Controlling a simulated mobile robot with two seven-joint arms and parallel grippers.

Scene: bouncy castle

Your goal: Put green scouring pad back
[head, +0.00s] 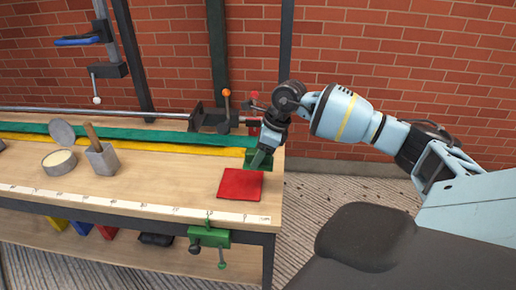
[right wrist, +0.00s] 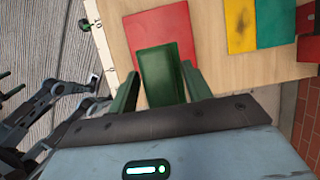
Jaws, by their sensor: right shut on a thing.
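My right gripper (head: 259,160) is over the right end of the workbench, just behind a flat red square (head: 241,184). It is shut on the green scouring pad (right wrist: 161,76), a dark green rectangle between its two green fingers in the right wrist view. In that view the pad covers part of the red square (right wrist: 158,29). In the head view the pad is small and partly hidden by the gripper; I cannot tell whether it touches the bench. My left gripper does not show in the head view.
The wooden workbench (head: 150,199) has a white ruler strip along its front edge and a green clamp (head: 209,237) there. A grey cup with a handle (head: 102,160) and an open round tin (head: 59,162) stand left. Yellow and green strips, a long bar and a brick wall lie behind.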

